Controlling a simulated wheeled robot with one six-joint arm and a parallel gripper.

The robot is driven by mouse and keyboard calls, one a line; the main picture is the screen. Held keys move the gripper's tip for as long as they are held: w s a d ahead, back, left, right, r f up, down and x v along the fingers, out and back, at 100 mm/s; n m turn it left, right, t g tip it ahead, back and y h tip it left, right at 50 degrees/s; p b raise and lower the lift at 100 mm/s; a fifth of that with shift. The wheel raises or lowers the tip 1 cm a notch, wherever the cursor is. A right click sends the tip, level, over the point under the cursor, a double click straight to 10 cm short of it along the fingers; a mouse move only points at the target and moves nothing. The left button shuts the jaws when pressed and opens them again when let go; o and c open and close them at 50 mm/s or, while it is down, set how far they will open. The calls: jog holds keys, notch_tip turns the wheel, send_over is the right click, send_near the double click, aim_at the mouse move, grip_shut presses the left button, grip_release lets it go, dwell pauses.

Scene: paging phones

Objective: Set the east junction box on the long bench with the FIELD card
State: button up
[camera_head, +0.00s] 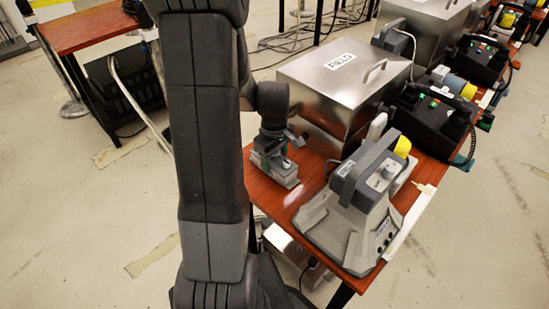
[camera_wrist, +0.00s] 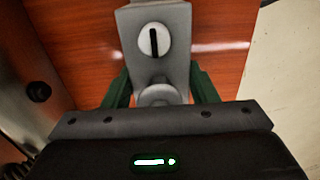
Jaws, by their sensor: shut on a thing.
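A small grey box, seemingly a junction box (camera_head: 284,174), is between the green fingers of my gripper (camera_head: 276,146). In the wrist view the same grey box (camera_wrist: 153,18) shows a round white knob with a black slot, and my gripper (camera_wrist: 160,90) is shut on it. The box is over or on the near left part of the long red-brown bench (camera_head: 312,180); I cannot tell if it touches. A white card reading FIELD (camera_head: 342,61) lies on the lid of a metal case (camera_head: 325,82), just behind the box.
A grey desk phone (camera_head: 350,205) stands right of the box at the bench's near end. Black devices with green lights (camera_head: 432,115) and yellow-capped parts line the bench farther back. A second red-brown table (camera_head: 90,27) is at upper left. Cables (camera_head: 300,38) lie on the floor.

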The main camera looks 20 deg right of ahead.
jog(key=shift+f, duration=0.15)
jog(key=o, duration=1.1)
jog(key=shift+c, duration=0.2)
notch_tip(320, 180, up, 12)
jog(key=shift+r+p, duration=0.2)
jog(key=shift+p, duration=0.8)
